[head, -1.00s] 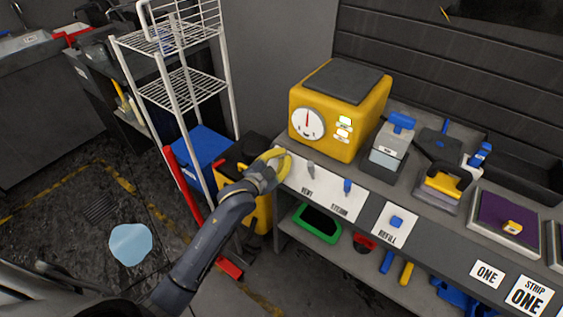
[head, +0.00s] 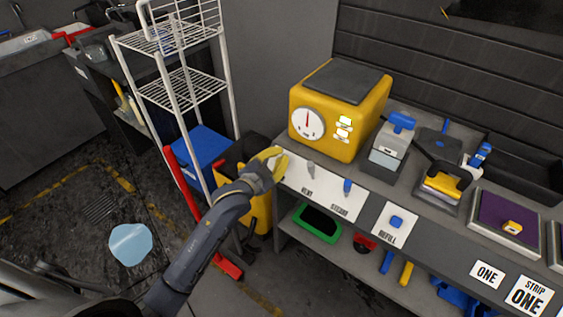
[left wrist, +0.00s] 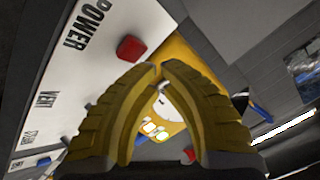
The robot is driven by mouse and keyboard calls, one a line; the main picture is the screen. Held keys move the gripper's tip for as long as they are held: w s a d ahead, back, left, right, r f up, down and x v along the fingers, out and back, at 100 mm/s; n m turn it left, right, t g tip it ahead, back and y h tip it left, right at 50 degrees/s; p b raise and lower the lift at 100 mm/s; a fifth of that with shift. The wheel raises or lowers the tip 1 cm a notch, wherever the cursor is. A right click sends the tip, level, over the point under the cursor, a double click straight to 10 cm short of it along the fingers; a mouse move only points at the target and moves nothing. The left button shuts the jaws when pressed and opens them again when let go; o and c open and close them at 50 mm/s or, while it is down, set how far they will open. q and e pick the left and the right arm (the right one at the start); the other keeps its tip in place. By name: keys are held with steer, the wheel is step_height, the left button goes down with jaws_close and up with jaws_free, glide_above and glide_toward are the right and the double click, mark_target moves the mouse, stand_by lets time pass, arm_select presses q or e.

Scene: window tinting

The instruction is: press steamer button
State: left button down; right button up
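The yellow steamer (head: 364,118) stands on the bench, with a white dial (head: 308,123) and lit indicators (head: 344,128) on its front. My left gripper (head: 278,153) is at the bench's left front corner, below the dial; its fingertips meet, with nothing seen between them. In the left wrist view the yellow fingers (left wrist: 159,70) frame the dial (left wrist: 166,106). A red button (left wrist: 131,48) beside the POWER label (left wrist: 84,24) lies just left of the fingertips, apart from them in the picture; the gripper hides it in the head view. My right gripper is out of view.
A grey VENT lever (head: 311,171) and blue STEAM lever (head: 347,186) sit right along the front panel, then a blue REFILL knob (head: 396,222).

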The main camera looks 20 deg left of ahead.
arm_select(q)
steer(key=shift+s+a+r, duration=0.3)
steer(key=shift+s+r, duration=0.5)
steer(key=shift+r, duration=0.05)
steer(key=shift+s+a+r, duration=0.25)
steer(key=shift+s+r, duration=0.5)
steer(key=shift+r, duration=0.05)
